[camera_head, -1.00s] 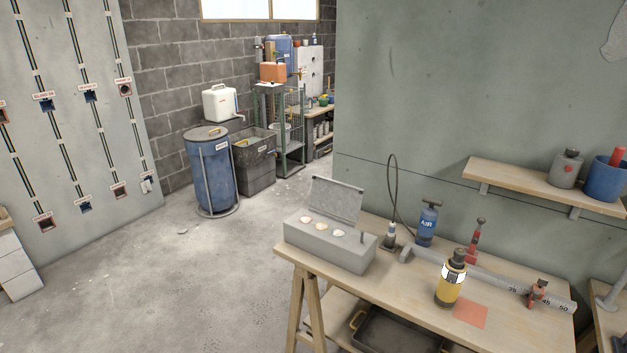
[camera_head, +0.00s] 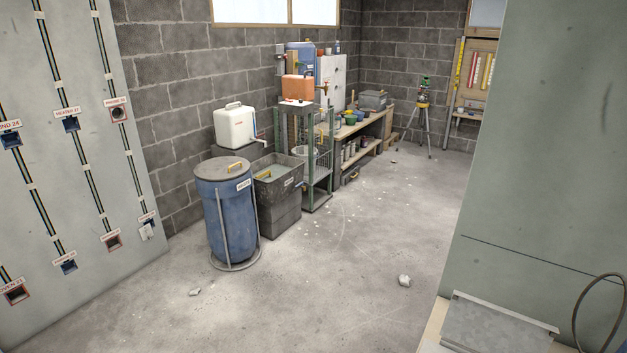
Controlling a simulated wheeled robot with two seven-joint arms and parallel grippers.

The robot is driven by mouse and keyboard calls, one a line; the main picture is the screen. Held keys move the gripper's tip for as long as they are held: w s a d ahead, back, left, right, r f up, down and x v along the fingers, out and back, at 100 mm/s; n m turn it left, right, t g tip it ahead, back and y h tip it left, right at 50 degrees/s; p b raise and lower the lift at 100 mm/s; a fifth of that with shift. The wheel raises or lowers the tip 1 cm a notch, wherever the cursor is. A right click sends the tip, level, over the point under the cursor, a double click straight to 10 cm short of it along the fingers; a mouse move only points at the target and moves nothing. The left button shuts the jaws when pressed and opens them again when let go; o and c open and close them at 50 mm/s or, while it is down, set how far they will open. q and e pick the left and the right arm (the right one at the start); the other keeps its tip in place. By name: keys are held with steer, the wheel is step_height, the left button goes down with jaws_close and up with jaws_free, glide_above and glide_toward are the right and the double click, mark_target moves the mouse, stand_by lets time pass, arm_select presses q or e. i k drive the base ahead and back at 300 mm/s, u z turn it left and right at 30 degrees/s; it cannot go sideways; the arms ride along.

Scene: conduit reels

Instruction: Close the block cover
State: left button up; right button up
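The block is a grey box on the wooden bench, at the bottom right corner of the head view. Only its raised grey cover (camera_head: 492,325) shows clearly. The cover is tilted up, so the box looks open, but its body and front are cut off by the picture's lower edge. Neither of my grippers is in view.
A blue drum (camera_head: 232,220) in a metal frame, a grey bin (camera_head: 281,200) and a green rack (camera_head: 317,165) stand along the block wall. A grey partition (camera_head: 545,160) rises at right.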

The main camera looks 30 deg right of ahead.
mark_target(480, 325)
steer(key=i, duration=2.2)
steer(key=z, duration=2.35)
steer(key=i, duration=1.75)
steer(key=z, duration=3.3)
